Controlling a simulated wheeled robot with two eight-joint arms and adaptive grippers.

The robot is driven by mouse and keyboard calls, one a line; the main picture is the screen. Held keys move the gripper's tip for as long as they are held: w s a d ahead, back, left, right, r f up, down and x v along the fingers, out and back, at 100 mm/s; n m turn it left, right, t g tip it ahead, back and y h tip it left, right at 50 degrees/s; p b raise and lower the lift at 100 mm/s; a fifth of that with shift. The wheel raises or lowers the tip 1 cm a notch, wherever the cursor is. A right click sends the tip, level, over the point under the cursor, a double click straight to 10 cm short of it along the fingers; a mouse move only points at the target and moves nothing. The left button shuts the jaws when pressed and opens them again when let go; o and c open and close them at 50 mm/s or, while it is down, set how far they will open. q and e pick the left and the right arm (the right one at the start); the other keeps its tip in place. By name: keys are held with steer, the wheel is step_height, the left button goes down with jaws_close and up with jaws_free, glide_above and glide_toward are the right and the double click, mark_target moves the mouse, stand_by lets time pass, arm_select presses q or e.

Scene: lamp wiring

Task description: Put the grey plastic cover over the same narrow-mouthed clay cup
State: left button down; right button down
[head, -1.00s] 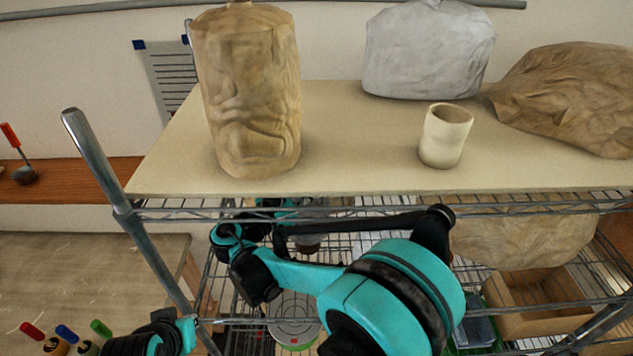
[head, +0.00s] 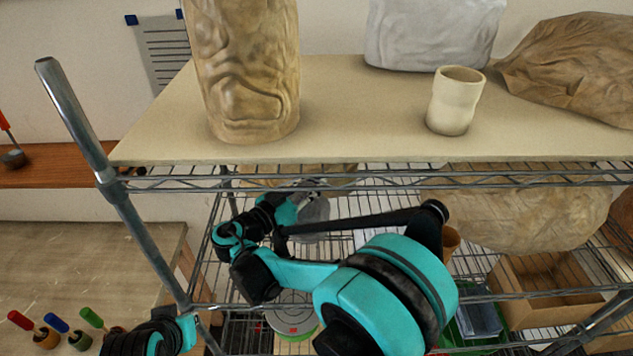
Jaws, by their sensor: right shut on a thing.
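My right gripper (head: 308,197) reaches between the top board and the wire shelf below. It is shut on a rounded grey thing (head: 313,222) that looks like the grey plastic cover; its underside and what lies beneath it are unclear. A cream cup (head: 455,103) with a slight waist stands upright and uncovered on the top board, right of and above the gripper. A brown cup-like thing (head: 451,243) on a lower level is mostly hidden behind my right arm. I cannot tell which is the narrow-mouthed clay cup. My left gripper is out of view.
The top board (head: 360,120) also holds a tall carved clay vessel (head: 248,75), a grey-white bag (head: 430,35) and a brown bag (head: 575,70). A metal post (head: 75,115) rises at left. A large wrapped bag (head: 530,215) and cardboard box (head: 545,285) sit at lower right.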

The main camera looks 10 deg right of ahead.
steer(key=shift+f+b, duration=0.4)
steer(key=c, duration=1.3)
jaws_free()
